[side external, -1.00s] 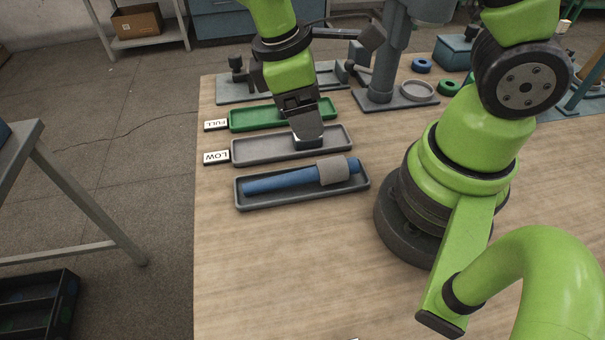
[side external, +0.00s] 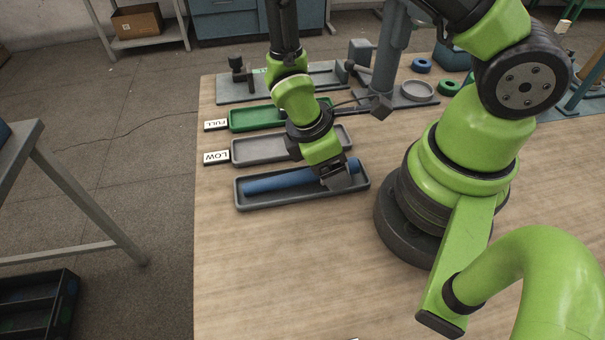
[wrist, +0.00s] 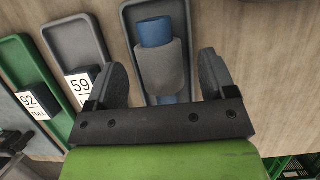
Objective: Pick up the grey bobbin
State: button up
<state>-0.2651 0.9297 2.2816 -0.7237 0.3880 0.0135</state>
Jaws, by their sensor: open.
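The grey bobbin (wrist: 162,70) is a grey sleeve around a blue rod (side external: 280,181), which lies lengthwise in the dark grey front tray (side external: 300,201). In the wrist view the sleeve lies between my open fingers, with a gap on either side. My gripper (wrist: 162,63) is empty. In the side view my gripper (side external: 345,180) points down over the right part of the front tray and hides the sleeve. I cannot tell how far the fingertips are above the tray floor.
A grey tray (side external: 240,152) with a LOW label (side external: 215,157) and a green tray (side external: 243,121) with a FULL label (side external: 215,125) lie behind the front tray. A grey post (side external: 386,60) stands behind on the right. Bare wood lies in front.

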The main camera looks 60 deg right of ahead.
jog(key=shift+s+d+f, duration=0.1)
jog(key=shift+s+f, duration=0.05)
jog(key=shift+f, duration=0.3)
jog(key=c, duration=1)
jog(key=shift+r, duration=0.1)
